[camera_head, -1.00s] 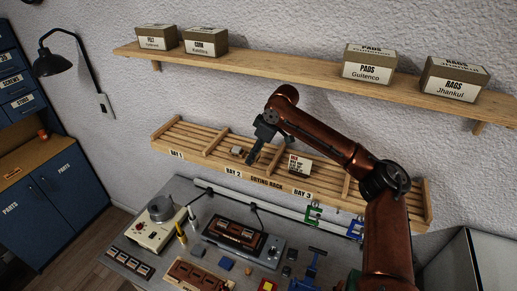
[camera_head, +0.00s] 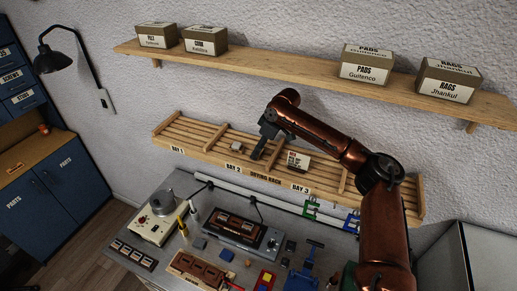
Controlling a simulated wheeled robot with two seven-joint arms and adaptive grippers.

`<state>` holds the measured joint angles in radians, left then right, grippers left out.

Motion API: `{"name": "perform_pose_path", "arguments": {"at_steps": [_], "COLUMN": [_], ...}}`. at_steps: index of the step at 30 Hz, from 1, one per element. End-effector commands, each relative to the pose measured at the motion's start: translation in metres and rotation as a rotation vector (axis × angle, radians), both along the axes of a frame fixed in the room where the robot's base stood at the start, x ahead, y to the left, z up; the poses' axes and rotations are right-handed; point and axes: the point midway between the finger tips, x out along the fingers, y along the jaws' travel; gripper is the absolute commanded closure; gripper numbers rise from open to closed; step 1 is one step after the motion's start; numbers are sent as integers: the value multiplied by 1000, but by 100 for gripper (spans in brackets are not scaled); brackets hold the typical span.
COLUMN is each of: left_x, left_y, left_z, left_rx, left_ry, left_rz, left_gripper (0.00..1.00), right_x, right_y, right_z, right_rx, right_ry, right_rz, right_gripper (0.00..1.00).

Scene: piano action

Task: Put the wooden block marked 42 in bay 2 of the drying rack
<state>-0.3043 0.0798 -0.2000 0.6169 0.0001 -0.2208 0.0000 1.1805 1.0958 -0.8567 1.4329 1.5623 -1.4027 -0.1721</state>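A small pale block (camera_head: 237,146) sits on the slats of the drying rack (camera_head: 190,132), behind the BAY 2 label (camera_head: 233,168) and right of the divider next to bay 1. Its marking is too small to read, so I cannot confirm it is 42. My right gripper (camera_head: 256,155) points down over the rack just right of the block, with a small gap between them. Nothing is seen held in it. Its fingers overlap in this view, so their opening is unclear. My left gripper is out of view.
A printed card (camera_head: 298,162) stands in the rack right of my gripper. A wooden shelf (camera_head: 290,66) with boxes runs above. The workbench below holds a dial device (camera_head: 154,219), a dark tray unit (camera_head: 242,231), clamps (camera_head: 311,206) and small parts.

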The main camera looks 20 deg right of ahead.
Motion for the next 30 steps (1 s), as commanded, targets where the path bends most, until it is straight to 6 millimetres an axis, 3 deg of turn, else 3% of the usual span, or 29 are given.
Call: {"name": "perform_pose_path", "arguments": {"at_steps": [9,18,23,28,30], "left_x": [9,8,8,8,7], "left_y": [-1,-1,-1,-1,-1], "left_z": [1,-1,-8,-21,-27], "left_rx": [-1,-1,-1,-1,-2], "left_ry": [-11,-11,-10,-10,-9], "left_rz": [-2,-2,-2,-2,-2], "left_gripper": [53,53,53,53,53], "right_x": [0,0,-4,-16,-31], "right_y": [0,0,-5,-15,-30], "right_z": [-1,1,17,50,43], "right_rx": [-1,-1,0,0,-2], "right_ry": [1,-1,-3,-4,3], "right_rz": [0,0,-1,-1,-4], "right_gripper": [40,40,40,40,40]}}
